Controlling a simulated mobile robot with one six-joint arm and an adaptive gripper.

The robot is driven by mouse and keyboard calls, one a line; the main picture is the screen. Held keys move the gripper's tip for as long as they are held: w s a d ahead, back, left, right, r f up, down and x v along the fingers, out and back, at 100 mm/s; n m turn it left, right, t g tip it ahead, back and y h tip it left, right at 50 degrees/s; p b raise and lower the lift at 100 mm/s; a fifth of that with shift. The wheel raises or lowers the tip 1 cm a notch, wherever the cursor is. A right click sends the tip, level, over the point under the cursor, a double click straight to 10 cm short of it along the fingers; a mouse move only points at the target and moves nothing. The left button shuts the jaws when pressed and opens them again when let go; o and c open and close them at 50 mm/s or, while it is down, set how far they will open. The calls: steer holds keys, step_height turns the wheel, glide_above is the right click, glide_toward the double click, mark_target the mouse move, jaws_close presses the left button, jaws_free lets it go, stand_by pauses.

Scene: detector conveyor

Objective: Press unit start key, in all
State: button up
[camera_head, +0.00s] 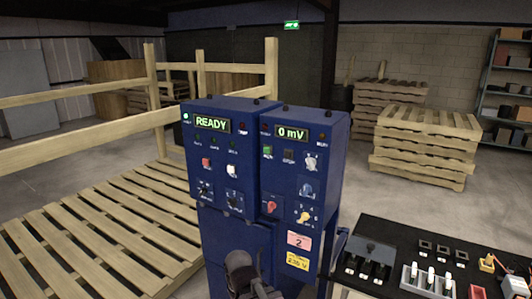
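A blue control cabinet (232,240) stands upright in the middle, with two panels side by side. The left panel has a lit green display reading READY (212,123), a red key (206,162), a white key (232,169) and two dark knobs below. The right panel has a display reading 0 mV (291,132), a green key (267,151), a dark key (288,155) and several knobs. The small key labels are too blurred to read, so I cannot tell which is the start key. Dark parts of my arm show low in front of the cabinet; no gripper fingers are visible.
A dark bench (385,232) with switches and small parts stands at the lower right. A wooden slatted platform with rails (95,240) lies on the left. Stacked pallets (425,148) and a shelf (503,105) stand behind, with open floor between.

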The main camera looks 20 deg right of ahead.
jaws_close()
stand_by(1.2)
